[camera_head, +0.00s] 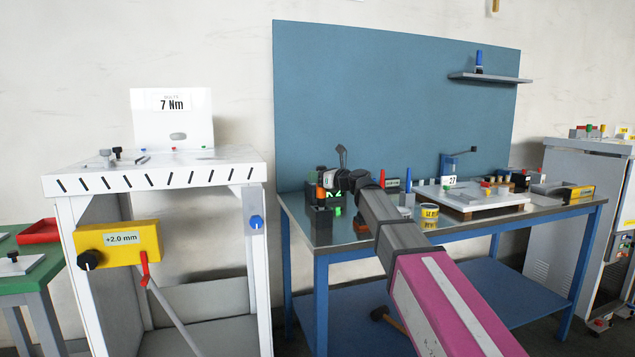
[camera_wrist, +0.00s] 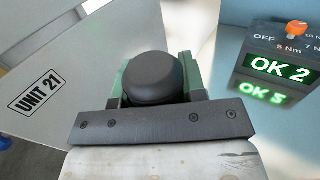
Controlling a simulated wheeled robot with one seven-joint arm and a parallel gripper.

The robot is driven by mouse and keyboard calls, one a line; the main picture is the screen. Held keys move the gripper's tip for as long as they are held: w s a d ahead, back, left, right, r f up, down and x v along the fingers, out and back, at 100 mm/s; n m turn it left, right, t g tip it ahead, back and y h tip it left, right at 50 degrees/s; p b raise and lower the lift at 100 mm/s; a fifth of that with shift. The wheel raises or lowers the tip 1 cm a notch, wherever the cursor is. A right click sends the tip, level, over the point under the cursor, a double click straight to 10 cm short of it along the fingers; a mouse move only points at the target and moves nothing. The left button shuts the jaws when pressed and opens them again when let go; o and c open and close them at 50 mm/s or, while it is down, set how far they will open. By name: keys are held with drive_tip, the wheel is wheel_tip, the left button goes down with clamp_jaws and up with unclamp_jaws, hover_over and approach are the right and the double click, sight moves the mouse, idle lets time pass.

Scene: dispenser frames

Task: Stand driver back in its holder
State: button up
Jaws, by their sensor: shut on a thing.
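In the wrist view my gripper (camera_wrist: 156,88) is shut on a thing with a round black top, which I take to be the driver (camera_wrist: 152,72). Green parts of the fingers show on both sides of it. The lower part of the driver is hidden. In the head view my gripper (camera_head: 350,178) is over the left end of the blue bench, and a dark upright shape shows beside it. A dark block (camera_head: 321,216) with an orange-topped thing stands near the bench's left edge; I cannot tell whether it is the holder.
A box with a lit green "OK 2" display (camera_wrist: 280,68) and an orange knob is to the right in the wrist view. Several parts and a white board (camera_head: 470,197) lie farther right on the bench. A "7 Nm" sign (camera_head: 172,103) stands at left.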

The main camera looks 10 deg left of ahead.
drive_tip(key=shift+f, duration=0.9)
drive_tip(key=o, duration=1.1)
drive_tip(key=shift+s+d, duration=0.2)
drive_tip(key=shift+d, duration=0.1)
drive_tip(key=v, duration=1.1)
drive_tip(key=shift+d, duration=0.15)
